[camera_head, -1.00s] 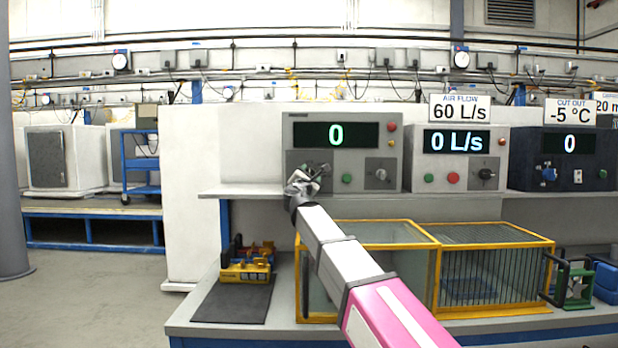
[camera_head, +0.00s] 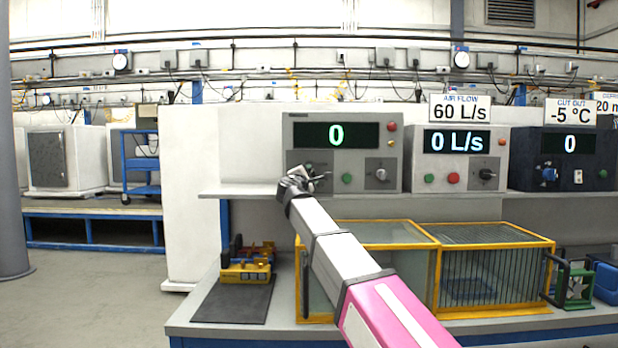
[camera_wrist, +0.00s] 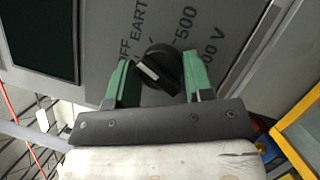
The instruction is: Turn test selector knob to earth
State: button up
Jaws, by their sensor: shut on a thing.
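In the head view my gripper (camera_head: 302,178) is at the lower left of the grey tester (camera_head: 300,134) with display 0, and hides the knob there.
A shelf edge (camera_head: 250,193) runs just below the tester. A green button (camera_head: 347,178) and another selector (camera_head: 381,174) sit right of my gripper. Yellow-framed cages (camera_head: 440,290) stand on the bench below, with yellow and blue items (camera_head: 246,270) at the left.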

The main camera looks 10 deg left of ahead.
jog(key=m+g, duration=0.1)
jog(key=m, duration=0.3)
jog(key=shift+m+g, duration=0.4)
dwell(0.4)
jog(key=o, duration=0.9)
jog(key=s, duration=0.3)
jog(key=s+a, duration=0.1)
jog(key=s, duration=0.6)
jog(key=shift+s+a, duration=0.35)
